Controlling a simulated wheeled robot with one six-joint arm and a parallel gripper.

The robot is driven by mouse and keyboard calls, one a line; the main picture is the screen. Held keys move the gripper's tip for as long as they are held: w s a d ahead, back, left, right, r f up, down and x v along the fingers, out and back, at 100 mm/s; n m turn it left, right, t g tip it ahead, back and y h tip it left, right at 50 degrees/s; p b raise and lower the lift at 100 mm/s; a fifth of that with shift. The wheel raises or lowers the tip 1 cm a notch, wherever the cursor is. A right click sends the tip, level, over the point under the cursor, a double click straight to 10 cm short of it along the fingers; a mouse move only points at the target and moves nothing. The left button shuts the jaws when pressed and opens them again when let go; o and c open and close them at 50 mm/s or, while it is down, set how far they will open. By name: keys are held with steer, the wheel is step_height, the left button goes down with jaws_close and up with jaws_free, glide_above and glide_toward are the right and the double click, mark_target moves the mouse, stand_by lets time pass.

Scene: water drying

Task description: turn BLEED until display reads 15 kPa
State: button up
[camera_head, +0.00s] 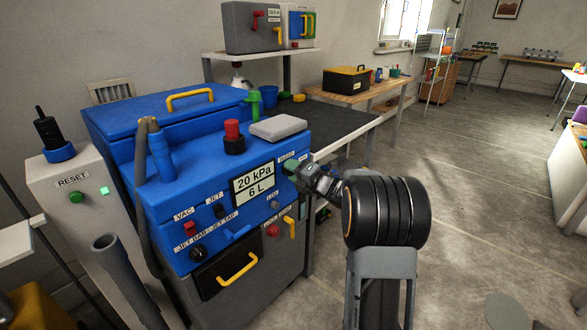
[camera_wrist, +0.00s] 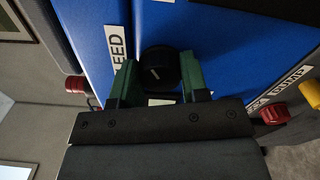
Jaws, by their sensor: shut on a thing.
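The blue machine (camera_head: 150,215) stands at the left in the head view. Its display (camera_head: 253,184) reads 20 kPa and 6 L. The BLEED knob (camera_wrist: 158,68) is round and black with a pale pointer line, and shows in the wrist view beside the partly hidden "BLEED" label (camera_wrist: 118,42). My gripper (camera_wrist: 158,80) has green fingers on both sides of the knob and is shut on it. In the head view my gripper (camera_head: 297,169) is at the machine's right front edge and hides the knob.
A red button (camera_head: 233,130) stands on top. The floor at the right is open.

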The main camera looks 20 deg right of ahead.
steer(key=shift+f+m+p, duration=0.2)
steer(key=shift+m+p, duration=5.9)
steer(key=shift+m, duration=4)
steer(key=shift+a, duration=0.1)
steer(key=o, duration=0.9)
steer(key=shift+o, duration=0.2)
steer(key=shift+s, duration=0.15)
steer(key=p+v, duration=0.1)
steer(key=v, duration=1.2)
steer(key=shift+s, duration=0.3)
